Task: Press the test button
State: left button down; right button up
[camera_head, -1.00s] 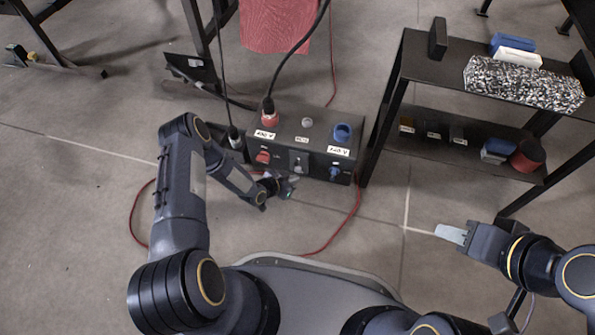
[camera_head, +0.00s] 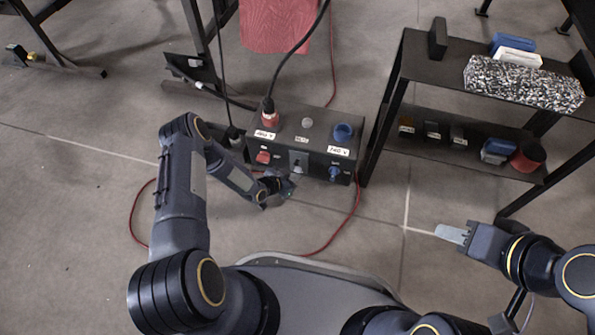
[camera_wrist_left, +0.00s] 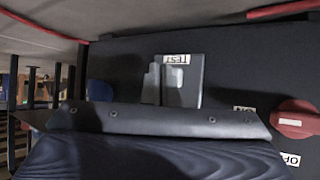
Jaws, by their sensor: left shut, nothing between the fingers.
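The black control box (camera_head: 316,148) stands on the floor in the head view. A grey plate (camera_head: 298,160) sits in the middle of its front face, between a red switch (camera_head: 263,157) and a blue switch (camera_head: 335,172). In the left wrist view the plate (camera_wrist_left: 190,75) carries an inverted TEST label (camera_wrist_left: 176,59). The button itself is not clear there; a shadow and a pale shape lie on the plate. My left gripper (camera_head: 285,187) is shut and empty, close in front of and below the plate. I cannot tell whether it touches. My right gripper (camera_head: 452,234) hangs well to the right, apart from the box.
A dark shelf (camera_head: 425,72) holding several items stands right of the box. Open floor lies between the box and my right gripper.

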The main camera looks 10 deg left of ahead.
pick_arm(q)
jog(key=shift+w, duration=0.65)
dwell(0.8)
jog(key=shift+s, duration=0.15)
jog(key=shift+s+p, duration=0.35)
jog(key=shift+s, duration=0.45)
jog(key=shift+s+r+p, duration=0.1)
jog(key=shift+s+p, duration=0.5)
jog(key=shift+s, duration=0.75)
jog(key=shift+s+p, duration=0.3)
jog(key=shift+s, duration=0.9)
jog(key=shift+a, duration=0.1)
